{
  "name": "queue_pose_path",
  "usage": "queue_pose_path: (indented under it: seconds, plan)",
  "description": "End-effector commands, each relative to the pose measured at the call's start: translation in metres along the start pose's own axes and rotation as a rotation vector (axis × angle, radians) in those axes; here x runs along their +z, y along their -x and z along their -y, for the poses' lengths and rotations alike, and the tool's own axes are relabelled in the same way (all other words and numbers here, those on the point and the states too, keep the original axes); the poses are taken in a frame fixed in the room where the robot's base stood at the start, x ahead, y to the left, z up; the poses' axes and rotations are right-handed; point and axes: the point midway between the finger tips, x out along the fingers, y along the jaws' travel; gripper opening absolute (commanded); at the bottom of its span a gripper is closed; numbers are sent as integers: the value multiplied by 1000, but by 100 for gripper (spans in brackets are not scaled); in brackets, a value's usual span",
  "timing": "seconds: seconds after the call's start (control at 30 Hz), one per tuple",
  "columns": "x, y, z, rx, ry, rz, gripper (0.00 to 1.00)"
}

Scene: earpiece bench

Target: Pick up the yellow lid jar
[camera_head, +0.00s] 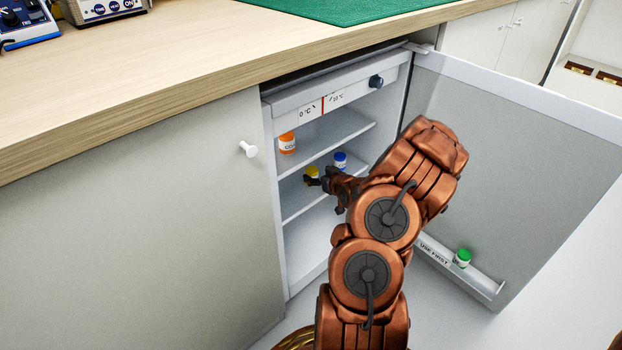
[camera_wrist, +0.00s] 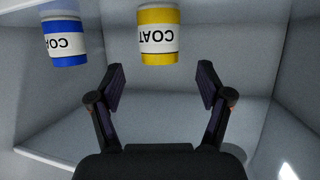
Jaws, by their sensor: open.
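The yellow lid jar (camera_head: 312,172) stands on the middle shelf inside the open fridge, partly covered by my gripper in the head view. In the wrist view the yellow lid jar (camera_wrist: 158,38) is at the top centre, upside down in the picture, with a white label. My gripper (camera_wrist: 160,85) is open and empty, its two fingers spread in front of the jar with a gap between them. In the head view my gripper (camera_head: 318,182) reaches into the fridge at that shelf.
A blue-lidded jar (camera_head: 340,160) stands close beside the yellow one; it also shows in the wrist view (camera_wrist: 65,42). An orange-lidded jar (camera_head: 287,143) is on the upper shelf. A green-lidded jar (camera_head: 462,258) sits in the rack of the open door (camera_head: 520,170).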

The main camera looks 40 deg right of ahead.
Motion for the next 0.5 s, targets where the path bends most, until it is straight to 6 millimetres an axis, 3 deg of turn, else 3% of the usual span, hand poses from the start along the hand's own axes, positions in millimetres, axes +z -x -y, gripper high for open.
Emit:
queue_pose_path:
  seconds: [0.23,0.5]
  plan:
    - [8,-32,2,-5,2,1,78]
    - [5,-43,2,-4,1,1,78]
